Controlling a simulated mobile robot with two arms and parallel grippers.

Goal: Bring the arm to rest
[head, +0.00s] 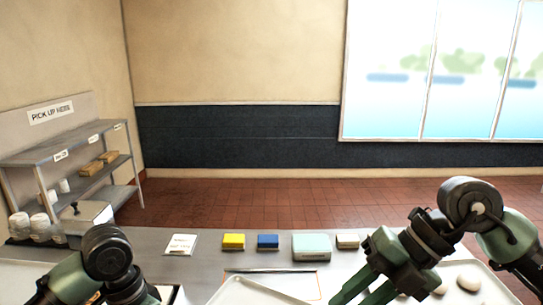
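My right arm comes in from the right edge and its gripper (362,292) points down and left over the front of the counter. Its two green fingers are apart, with nothing visible between them. The fingertips are close to the bottom edge of the picture. My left arm shows at the bottom left with its dark wrist joints. The fingers of the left gripper are below the picture and hidden.
The grey counter (210,262) carries a white card (181,245), a yellow block (233,241), a blue block (268,241), a pale green box (311,247) and a small beige block (347,241). A pale tray (250,292) lies at the front. A shelf (70,150) stands left.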

